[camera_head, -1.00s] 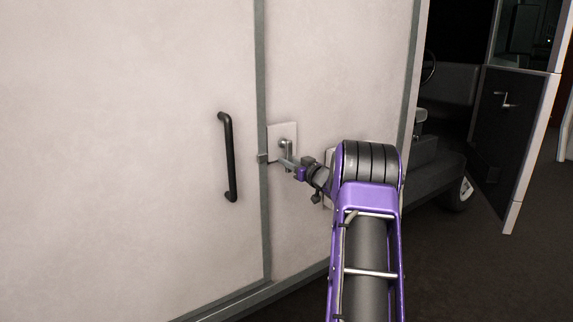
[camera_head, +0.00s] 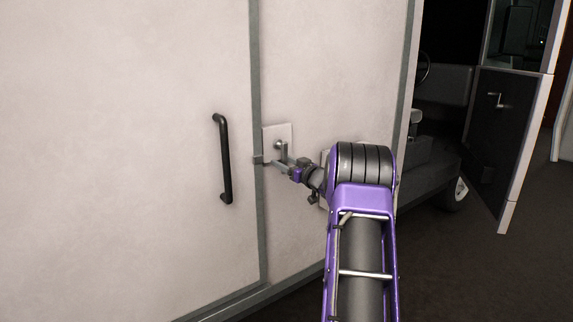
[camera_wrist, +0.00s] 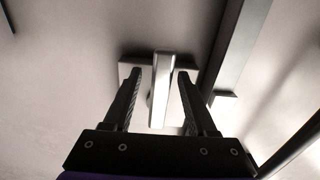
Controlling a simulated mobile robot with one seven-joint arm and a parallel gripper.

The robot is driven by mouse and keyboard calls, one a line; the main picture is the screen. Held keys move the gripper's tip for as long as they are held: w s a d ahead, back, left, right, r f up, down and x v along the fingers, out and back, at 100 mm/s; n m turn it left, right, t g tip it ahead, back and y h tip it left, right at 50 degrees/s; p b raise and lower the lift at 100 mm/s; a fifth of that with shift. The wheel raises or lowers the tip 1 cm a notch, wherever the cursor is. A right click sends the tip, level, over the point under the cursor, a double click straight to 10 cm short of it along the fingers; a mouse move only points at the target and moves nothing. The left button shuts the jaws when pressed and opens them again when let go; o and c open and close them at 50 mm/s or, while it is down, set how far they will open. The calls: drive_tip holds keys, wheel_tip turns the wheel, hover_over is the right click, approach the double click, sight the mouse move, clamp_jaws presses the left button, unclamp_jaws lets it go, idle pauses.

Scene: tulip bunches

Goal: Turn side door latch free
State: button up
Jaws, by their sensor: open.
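The side door latch (camera_head: 281,151) is a metal lever on a pale square plate (camera_head: 270,132), on the panel just right of the door's grey edge strip. My gripper (camera_head: 284,166) is at the latch. In the wrist view my gripper (camera_wrist: 158,74) is open, with one dark finger on each side of the silver latch lever (camera_wrist: 162,85). Whether the fingers touch the lever I cannot tell. The side door (camera_head: 120,150) is a large pale panel and stands closed, with a black bar handle (camera_head: 224,158) left of the latch.
A small metal catch (camera_head: 258,160) sits on the grey edge strip (camera_head: 257,220) beside the latch. At right, a dark cab door (camera_head: 500,140) stands open beside the cab. Dark floor (camera_head: 440,270) lies clear in front of it.

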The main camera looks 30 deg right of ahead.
drive_tip(key=s, duration=1.7)
drive_tip(key=shift+s+d+p, duration=0.2)
drive_tip(key=shift+d+p, duration=0.1)
